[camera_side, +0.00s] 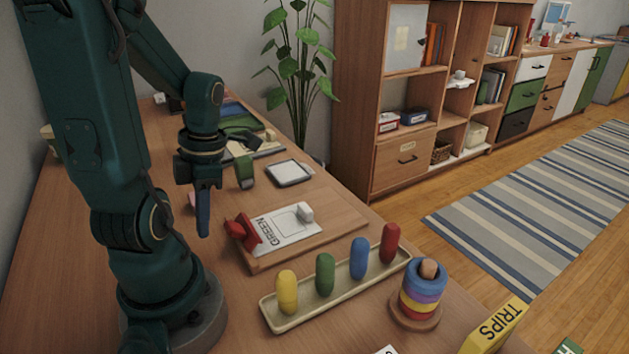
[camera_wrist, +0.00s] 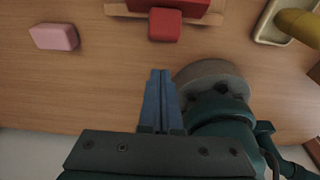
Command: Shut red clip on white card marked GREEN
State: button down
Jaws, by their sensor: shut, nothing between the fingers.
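A white card (camera_side: 290,224) marked GREEN lies on a wooden board. A red clip (camera_side: 243,233) sits at the card's left end, by the lettering; I cannot tell whether its jaws are open or closed. Red parts of the clip (camera_wrist: 165,24) show at the top of the wrist view, cut off by the frame edge. My gripper (camera_side: 204,233) points down to the left of the clip, apart from it. Its blue fingers (camera_wrist: 161,75) are together and empty in the wrist view, with bare table between them and the clip.
A tray (camera_side: 345,288) of yellow, green, blue and red pegs stands in front of the board, with a ring stacker (camera_side: 418,290) to its right. A pink block (camera_wrist: 54,37) lies on the table. A white-topped tile (camera_side: 289,172) lies behind the board.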

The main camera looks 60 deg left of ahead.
aim_at(226, 227)
jog(key=shift+f, duration=1.05)
jog(key=shift+w+r, duration=0.25)
jog(key=shift+w, duration=0.8)
jog(key=shift+w+r, duration=0.2)
jog(key=shift+w, duration=0.8)
jog(key=shift+r, duration=3.5)
